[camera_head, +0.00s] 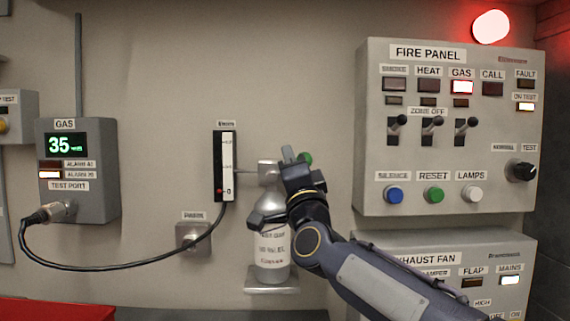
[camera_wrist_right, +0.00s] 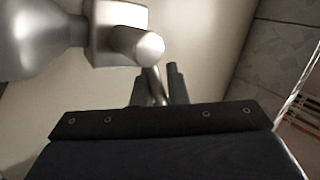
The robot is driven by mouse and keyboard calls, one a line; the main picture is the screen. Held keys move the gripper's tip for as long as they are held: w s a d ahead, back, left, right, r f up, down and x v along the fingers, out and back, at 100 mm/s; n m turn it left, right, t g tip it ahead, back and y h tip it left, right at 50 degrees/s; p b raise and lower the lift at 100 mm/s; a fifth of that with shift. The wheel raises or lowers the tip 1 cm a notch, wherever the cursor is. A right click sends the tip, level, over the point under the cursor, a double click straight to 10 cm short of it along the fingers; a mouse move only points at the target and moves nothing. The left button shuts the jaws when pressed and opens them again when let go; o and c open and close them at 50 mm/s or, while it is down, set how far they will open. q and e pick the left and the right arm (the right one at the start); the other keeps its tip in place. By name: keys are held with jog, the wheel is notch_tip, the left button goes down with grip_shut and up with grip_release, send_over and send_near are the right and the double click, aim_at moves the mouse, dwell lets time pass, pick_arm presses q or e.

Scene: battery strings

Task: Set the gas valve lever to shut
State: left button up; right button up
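The gas valve is the grey metal head (camera_head: 268,172) on top of the test gas bottle (camera_head: 272,262), which stands upright on a small wall shelf. A green tip (camera_head: 305,158) shows just beyond my right gripper (camera_head: 292,165); it looks like the end of the lever. In the right wrist view the valve block (camera_wrist_right: 108,35) and its round stub are close, and the thin metal lever (camera_wrist_right: 152,80) runs down between my right fingers (camera_wrist_right: 160,88). The fingers are close together and appear shut on it. Part of the lever is hidden by the gripper. My left gripper is not in view.
The gas detector (camera_head: 80,190) at left reads 35, with a cable plugged into its test port. A flow gauge (camera_head: 224,166) is left of the valve. The fire panel (camera_head: 450,215) is at right with GAS lit, under a red beacon (camera_head: 491,27). An exhaust fan box (camera_head: 400,243) sits below.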

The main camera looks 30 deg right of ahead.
jog(key=d+b+v, duration=0.1)
jog(key=b+v, duration=0.2)
jog(key=v, duration=0.6)
jog(key=shift+s+r+b, duration=0.25)
jog(key=shift+s+b, duration=0.1)
jog(key=shift+s, duration=0.15)
dwell(0.4)
